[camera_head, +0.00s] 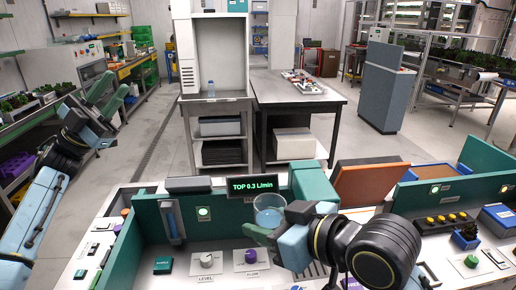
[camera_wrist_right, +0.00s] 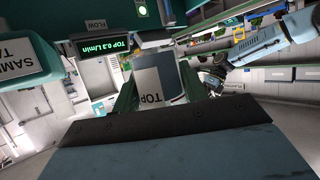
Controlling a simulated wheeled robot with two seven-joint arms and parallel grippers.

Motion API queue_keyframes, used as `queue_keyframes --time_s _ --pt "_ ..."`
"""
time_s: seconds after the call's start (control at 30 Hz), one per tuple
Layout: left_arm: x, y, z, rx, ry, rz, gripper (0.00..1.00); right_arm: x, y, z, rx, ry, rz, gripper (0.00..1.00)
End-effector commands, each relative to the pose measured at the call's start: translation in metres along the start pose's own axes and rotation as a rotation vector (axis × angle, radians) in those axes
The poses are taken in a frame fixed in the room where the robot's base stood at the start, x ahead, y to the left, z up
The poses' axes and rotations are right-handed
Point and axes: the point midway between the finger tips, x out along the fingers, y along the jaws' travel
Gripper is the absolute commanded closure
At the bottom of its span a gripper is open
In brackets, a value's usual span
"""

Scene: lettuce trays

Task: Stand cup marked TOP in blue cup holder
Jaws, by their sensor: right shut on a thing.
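The clear, bluish cup (camera_head: 269,208) is in the head view, just right of and below the lit "TOP 0.3 L/min" display (camera_head: 252,185). In the right wrist view the cup (camera_wrist_right: 148,86) carries a white label reading TOP. My right gripper (camera_head: 262,228) is shut on it, with a green finger on each side. The cup looks upright in the head view; its base is hidden. My left gripper (camera_head: 107,92) is open and empty at the far left, away from the bench. I cannot make out the blue cup holder for certain.
A white knob (camera_head: 207,259) and a purple knob (camera_head: 251,256) sit in front.

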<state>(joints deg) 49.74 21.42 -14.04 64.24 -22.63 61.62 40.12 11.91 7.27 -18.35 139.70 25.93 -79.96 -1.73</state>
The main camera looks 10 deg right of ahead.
Motion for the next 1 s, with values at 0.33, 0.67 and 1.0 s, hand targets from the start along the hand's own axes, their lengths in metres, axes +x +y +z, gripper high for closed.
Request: queue_keyframes --time_s 0.33,0.67,1.0 --pt "0.132 0.155 -0.056 0.145 0.256 0.721 0.71 0.0 0.0 0.0 0.0 0.0 0.0 0.79" --pt "0.14 0.296 -0.09 0.437 0.412 1.709 0.71 0.0 0.0 0.0 0.0 0.0 0.0 0.79" --pt "0.11 0.301 -0.08 0.684 0.303 2.371 0.71 0.0 0.0 0.0 0.0 0.0 0.0 0.79"
